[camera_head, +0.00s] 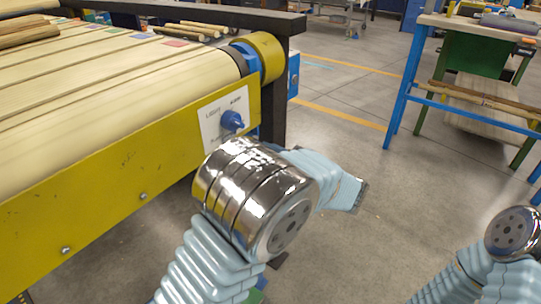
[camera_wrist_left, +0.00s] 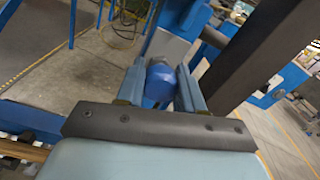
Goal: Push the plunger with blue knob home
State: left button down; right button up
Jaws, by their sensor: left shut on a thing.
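The plunger's blue knob (camera_head: 232,121) stands out from a white labelled plate (camera_head: 211,122) on the yellow side of the line, near its right end. In the left wrist view my left gripper (camera_wrist_left: 161,70) has its two blue-grey fingers on either side of a blue knob (camera_wrist_left: 160,84), shut on it. In the head view this gripper's fingers cannot be made out; my chrome arm joint lies just below the knob. How far the plunger stands out is hard to tell. My right gripper is out of view; only part of that arm shows at lower right.
A dark post (camera_head: 272,105) with a blue box (camera_head: 293,75) stands just right of the plate. Wooden sticks (camera_head: 190,30) lie on the line's top. A blue-legged table (camera_head: 398,95) stands at upper right, with open floor between.

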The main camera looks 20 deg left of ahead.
pick_arm(q)
jog(key=c, duration=0.7)
grip_release()
jog(key=shift+a, duration=0.2)
jog(key=shift+d, duration=0.1)
jog(key=v, duration=1.3)
jog(key=shift+d, duration=0.35)
